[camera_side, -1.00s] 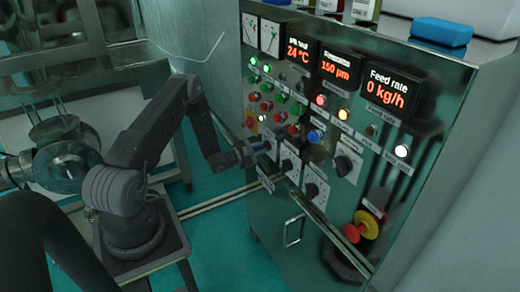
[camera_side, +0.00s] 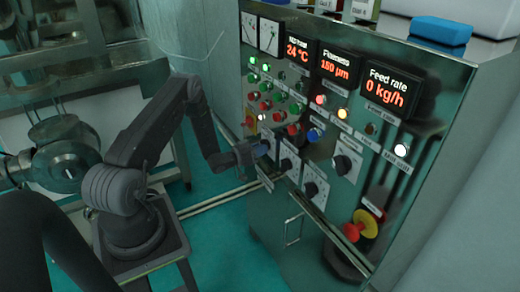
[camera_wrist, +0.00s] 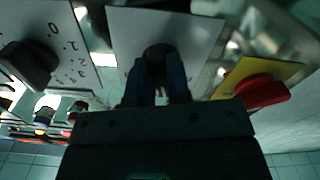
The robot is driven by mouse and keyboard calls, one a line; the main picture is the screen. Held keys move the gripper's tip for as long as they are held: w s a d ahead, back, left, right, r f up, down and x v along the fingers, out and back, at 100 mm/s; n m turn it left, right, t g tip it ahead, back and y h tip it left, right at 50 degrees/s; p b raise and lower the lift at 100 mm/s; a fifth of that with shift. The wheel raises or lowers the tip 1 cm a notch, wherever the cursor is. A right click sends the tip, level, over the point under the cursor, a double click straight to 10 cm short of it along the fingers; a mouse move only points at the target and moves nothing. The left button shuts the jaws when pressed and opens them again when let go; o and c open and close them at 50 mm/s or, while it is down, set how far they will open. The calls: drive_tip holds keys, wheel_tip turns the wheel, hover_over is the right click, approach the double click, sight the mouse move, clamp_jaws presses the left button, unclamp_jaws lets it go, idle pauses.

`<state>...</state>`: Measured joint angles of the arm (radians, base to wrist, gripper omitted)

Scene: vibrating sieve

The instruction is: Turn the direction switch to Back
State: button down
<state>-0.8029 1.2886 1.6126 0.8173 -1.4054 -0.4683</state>
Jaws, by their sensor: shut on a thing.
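My gripper (camera_side: 264,149) is at the lower left of the control panel, in front of a switch plate. In the wrist view my gripper (camera_wrist: 158,88) has its two fingers shut on a dark round switch knob (camera_wrist: 157,52). The knob sits on a white plate (camera_wrist: 195,38). The fingers cover most of the knob and I cannot read the plate's markings, so its pointing direction is hidden. In the side view the gripper hides this knob.
A black knob (camera_wrist: 30,62) on a numbered plate is left of the fingers in the wrist view. A red switch (camera_wrist: 262,92) on a yellow plate is close on the right. In the side view a red and yellow stop button (camera_side: 362,226) is lower right.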

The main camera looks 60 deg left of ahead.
drive_tip(key=n, duration=0.5)
drive_tip(key=shift+d+n, duration=0.1)
drive_tip(key=shift+n, duration=0.2)
idle(0.4)
drive_tip(key=c, duration=1.1)
unclamp_jaws()
drive_tip(key=s, duration=1.4)
drive_tip(key=shift+w, duration=0.1)
